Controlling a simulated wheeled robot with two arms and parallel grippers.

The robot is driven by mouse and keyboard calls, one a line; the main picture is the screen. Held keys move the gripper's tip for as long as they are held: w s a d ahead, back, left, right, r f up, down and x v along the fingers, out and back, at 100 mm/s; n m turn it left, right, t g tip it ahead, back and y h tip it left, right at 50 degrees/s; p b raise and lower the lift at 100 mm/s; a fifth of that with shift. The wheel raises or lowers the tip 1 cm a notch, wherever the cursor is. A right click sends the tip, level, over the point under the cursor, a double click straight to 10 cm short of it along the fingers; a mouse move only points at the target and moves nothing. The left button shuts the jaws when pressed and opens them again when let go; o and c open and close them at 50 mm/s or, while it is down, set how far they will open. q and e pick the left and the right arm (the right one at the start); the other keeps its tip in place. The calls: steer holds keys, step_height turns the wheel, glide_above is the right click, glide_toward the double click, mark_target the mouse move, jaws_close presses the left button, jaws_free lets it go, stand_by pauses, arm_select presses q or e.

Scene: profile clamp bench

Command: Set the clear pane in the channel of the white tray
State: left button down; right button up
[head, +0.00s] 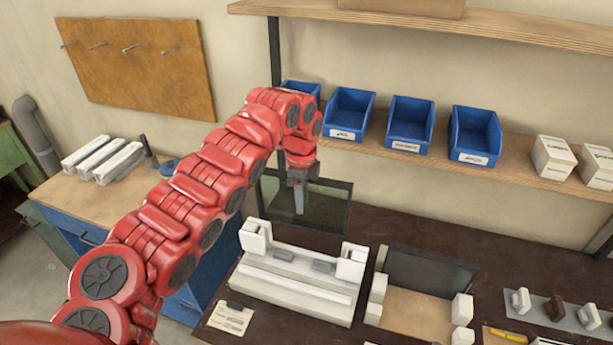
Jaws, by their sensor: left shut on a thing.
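The clear pane (330,209) is a see-through greenish sheet with dark edges, roughly upright. My left gripper (299,198) points down and is shut on it near its middle. In the picture the pane is above and behind the white tray (292,290), with its lower edge near the tray's back. I cannot tell the exact gap between them. The tray lies on the dark bench, with a raised white block at each back corner and a long channel across it. My right gripper is out of view.
Right of the tray stands a tan-based holder (414,316) with white corner blocks and an upright dark panel (428,272). A paper label (231,318) lies in front of the tray. A shelf above holds blue bins (409,125). Handled parts (555,308) lie far right.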

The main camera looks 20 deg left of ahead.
mark_target(301, 225)
arm_select(q)
steer(key=shift+w+a+m, duration=0.1)
steer(key=shift+w+m, duration=0.05)
steer(key=shift+m, duration=0.15)
steer(key=shift+s+f, duration=0.2)
steer(key=shift+f, duration=0.4)
step_height(301, 225, down, 4)
steer(key=shift+w+r, duration=0.1)
steer(key=shift+w, duration=0.05)
steer(key=shift+f+b, duration=0.6)
steer(key=shift+b, duration=0.05)
steer(key=shift+b, duration=0.85)
stand_by(0.4)
steer(key=shift+f+b, duration=0.3)
steer(key=shift+f, duration=0.1)
stand_by(0.4)
steer(key=shift+f, duration=0.35)
steer(key=shift+f+b, duration=0.95)
steer(key=shift+f, duration=0.1)
steer(key=shift+f+b, duration=0.45)
steer(key=shift+f, duration=0.25)
